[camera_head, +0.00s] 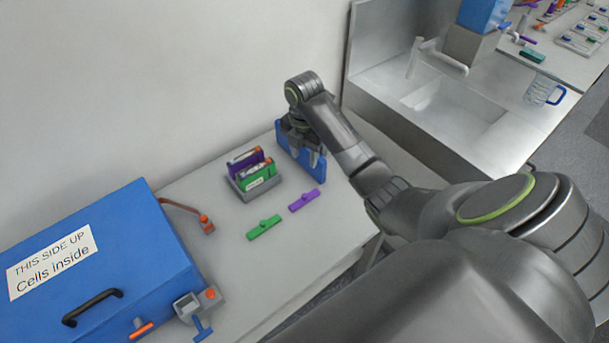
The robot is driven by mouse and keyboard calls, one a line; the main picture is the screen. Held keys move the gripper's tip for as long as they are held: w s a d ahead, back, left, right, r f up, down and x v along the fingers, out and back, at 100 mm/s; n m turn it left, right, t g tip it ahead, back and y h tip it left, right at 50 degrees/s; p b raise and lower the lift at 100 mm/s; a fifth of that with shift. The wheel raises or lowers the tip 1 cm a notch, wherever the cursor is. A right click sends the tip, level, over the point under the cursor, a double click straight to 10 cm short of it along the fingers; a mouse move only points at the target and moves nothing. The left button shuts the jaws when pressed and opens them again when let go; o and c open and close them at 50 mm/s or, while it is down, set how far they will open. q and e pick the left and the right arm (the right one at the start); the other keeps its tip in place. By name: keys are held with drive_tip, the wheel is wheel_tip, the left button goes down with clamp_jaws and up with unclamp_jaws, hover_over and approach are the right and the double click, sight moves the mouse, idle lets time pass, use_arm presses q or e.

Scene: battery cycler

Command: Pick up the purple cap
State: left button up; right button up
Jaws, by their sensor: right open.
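The purple cap (304,201) lies flat on the grey table, a small bar with a raised knob in its middle. My right gripper (304,152) is open, with its fingers pointing down, just behind and above the purple cap in the picture. My left gripper is not in view.
A green cap (264,227) lies left of the purple one. A grey tray (245,194) holds purple and green battery cases. A blue box labelled "Cells inside" (130,232) stands at left. A metal sink (453,105) is at right.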

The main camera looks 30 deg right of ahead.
drive_tip(key=b, duration=1.3)
hover_over(305, 194)
drive_tip(key=shift+a+f, duration=0.1)
drive_tip(key=shift+f, duration=6.45)
wheel_tip(305, 194, down, 4)
drive_tip(key=shift+f, duration=0.1)
clamp_jaws()
